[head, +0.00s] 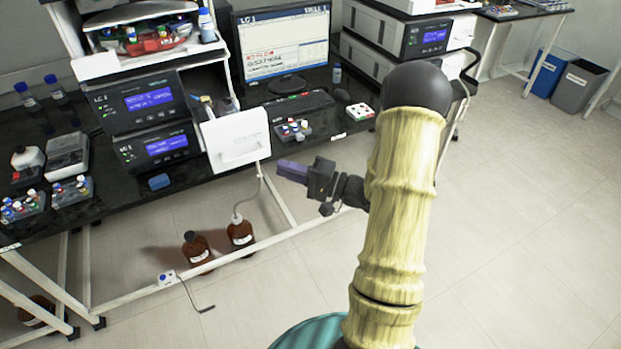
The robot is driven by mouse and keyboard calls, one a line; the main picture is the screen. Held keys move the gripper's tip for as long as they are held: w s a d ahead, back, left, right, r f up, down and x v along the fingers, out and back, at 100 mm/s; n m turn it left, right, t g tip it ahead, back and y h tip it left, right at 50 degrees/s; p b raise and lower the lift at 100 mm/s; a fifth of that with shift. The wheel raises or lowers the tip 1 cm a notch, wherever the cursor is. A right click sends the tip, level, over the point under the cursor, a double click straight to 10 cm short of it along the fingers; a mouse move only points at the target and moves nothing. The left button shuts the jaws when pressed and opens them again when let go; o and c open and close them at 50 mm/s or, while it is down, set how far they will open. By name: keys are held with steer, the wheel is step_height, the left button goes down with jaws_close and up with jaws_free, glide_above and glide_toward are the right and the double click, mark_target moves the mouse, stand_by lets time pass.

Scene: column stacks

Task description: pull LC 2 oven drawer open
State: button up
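The left instrument stack (145,105) has dark units with blue displays, and its front label reads LC 1. A white panel with a handle (238,138) stands out from the right side of this stack, over the bench edge. A second stack (410,38) with a blue display stands at the back right; its label is too small to read, and I cannot pick out an LC 2 oven drawer. My gripper (284,169) is in front of the bench, to the right of the white panel and apart from it. It points left, seen side-on, with no object visible in it.
The dark bench holds a monitor (283,42), a keyboard (298,106) and vial racks (293,131). Brown bottles (198,250) stand on the floor below. Blue and grey bins (578,90) are at the far right. The floor on the right is clear.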

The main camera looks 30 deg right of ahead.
steer(key=v, duration=0.5)
steer(key=shift+s+d, duration=0.15)
steer(key=shift+d, duration=0.1)
steer(key=w+a+r+n+g+h+p, duration=0.1)
steer(key=w+a+n+g+h+p, duration=0.2)
steer(key=w+h, duration=0.6)
steer(key=s+a+r+n+g+h+p, duration=0.2)
steer(key=s+a+g, duration=0.2)
steer(key=s, duration=0.6)
steer(key=s+a+r+n+g+h+p, duration=0.2)
steer(key=s+a+g+h, duration=0.1)
steer(key=s, duration=0.7)
steer(key=shift+a+g, duration=0.5)
steer(key=shift+a, duration=0.45)
